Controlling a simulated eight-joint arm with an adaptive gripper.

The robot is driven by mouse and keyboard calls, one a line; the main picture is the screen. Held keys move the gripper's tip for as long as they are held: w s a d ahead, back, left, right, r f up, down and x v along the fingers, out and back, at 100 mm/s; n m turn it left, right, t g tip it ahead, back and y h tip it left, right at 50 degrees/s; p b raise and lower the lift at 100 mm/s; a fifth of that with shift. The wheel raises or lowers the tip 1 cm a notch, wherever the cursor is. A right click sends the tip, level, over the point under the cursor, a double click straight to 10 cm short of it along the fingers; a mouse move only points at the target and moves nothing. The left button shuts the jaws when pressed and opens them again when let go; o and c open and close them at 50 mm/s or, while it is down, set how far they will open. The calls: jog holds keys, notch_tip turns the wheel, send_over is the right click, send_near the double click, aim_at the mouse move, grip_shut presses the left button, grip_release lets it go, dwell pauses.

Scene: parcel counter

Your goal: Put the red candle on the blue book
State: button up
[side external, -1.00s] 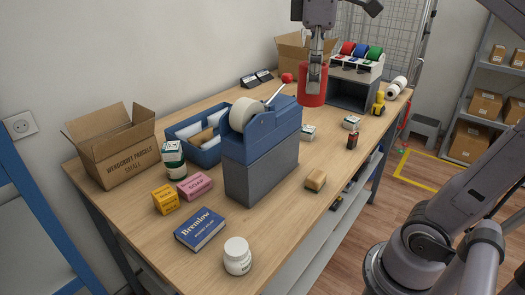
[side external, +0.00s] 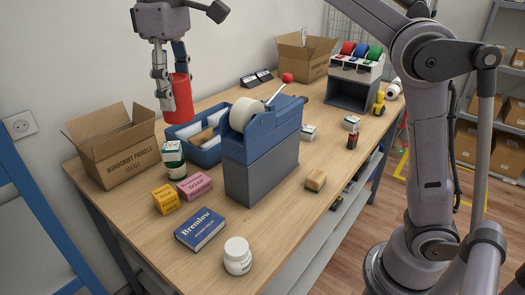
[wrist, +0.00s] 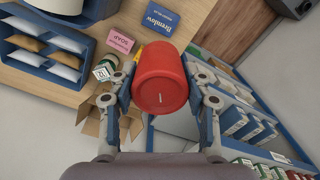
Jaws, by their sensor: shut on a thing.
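The red candle (side external: 178,100) is a plain cylinder held in the air by my gripper (side external: 171,95), above and behind the blue tray and the green-and-white bottle. In the wrist view the candle (wrist: 160,82) sits between both fingers of my gripper (wrist: 162,95), with its wick facing the camera. The blue book (side external: 200,229), labelled Bremlow, lies flat near the table's front edge with nothing on it. It also shows at the top of the wrist view (wrist: 161,18), beyond the candle.
A pink soap box (side external: 194,186), a yellow box (side external: 166,199) and a green-and-white bottle (side external: 173,160) stand behind the book. A white bottle (side external: 237,257) is to its right. The tall tape dispenser (side external: 262,150) and open carton (side external: 117,146) flank this area.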

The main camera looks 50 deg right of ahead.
send_over(201, 225)
notch_tip(201, 225, down, 28)
jog(key=shift+a+f, duration=0.1)
dwell(0.8)
jog(key=shift+f, duration=0.1)
jog(key=o, duration=1.2)
jog(key=shift+o, duration=0.2)
notch_tip(201, 225, up, 12)
jog(key=shift+r, duration=0.2)
